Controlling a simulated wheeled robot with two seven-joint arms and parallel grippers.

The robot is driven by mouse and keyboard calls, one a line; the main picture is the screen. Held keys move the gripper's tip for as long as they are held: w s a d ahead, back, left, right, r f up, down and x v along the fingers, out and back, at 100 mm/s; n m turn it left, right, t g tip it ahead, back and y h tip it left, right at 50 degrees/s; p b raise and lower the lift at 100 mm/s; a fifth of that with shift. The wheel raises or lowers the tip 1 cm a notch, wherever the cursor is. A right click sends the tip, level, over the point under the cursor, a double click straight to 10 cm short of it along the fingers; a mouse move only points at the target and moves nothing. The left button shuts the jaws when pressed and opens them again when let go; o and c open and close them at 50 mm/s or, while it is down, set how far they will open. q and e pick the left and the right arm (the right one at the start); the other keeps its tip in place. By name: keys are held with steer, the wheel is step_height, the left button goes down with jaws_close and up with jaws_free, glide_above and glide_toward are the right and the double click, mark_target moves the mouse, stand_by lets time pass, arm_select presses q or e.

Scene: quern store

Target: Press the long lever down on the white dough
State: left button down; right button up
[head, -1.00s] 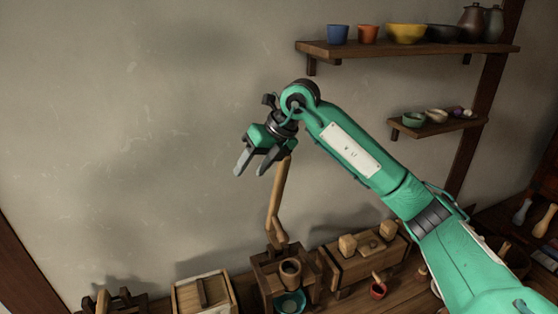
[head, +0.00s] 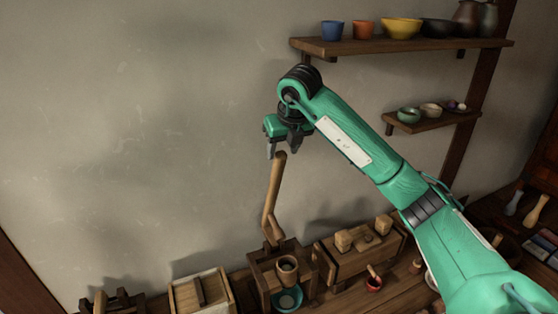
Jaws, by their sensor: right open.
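The long wooden lever (head: 271,197) stands steeply raised above a wooden press frame (head: 262,280) in the head view. A brown cup (head: 287,268) sits at the frame, above a teal bowl (head: 287,300). I cannot make out the white dough. My right gripper (head: 281,150) is open, its fingers pointing down at the upper end of the lever. One finger is seen left of the lever's tip; the other is partly hidden, and I cannot tell whether they touch the lever. My left gripper is not in view.
A wooden crate (head: 203,293) stands left of the press and a wooden box (head: 358,258) with blocks on top stands right. A small red pot (head: 374,284) is near it. An upper shelf (head: 400,46) and a lower shelf (head: 425,123) hold bowls. The wall at left is clear.

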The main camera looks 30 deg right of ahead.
steer(key=p, duration=0.2)
glide_above(279, 178)
steer(key=f, duration=0.4)
steer(key=shift+s+f, duration=0.25)
steer(key=shift+f, duration=0.15)
steer(key=shift+x, duration=0.8)
steer(key=shift+c, duration=0.4)
jaws_close()
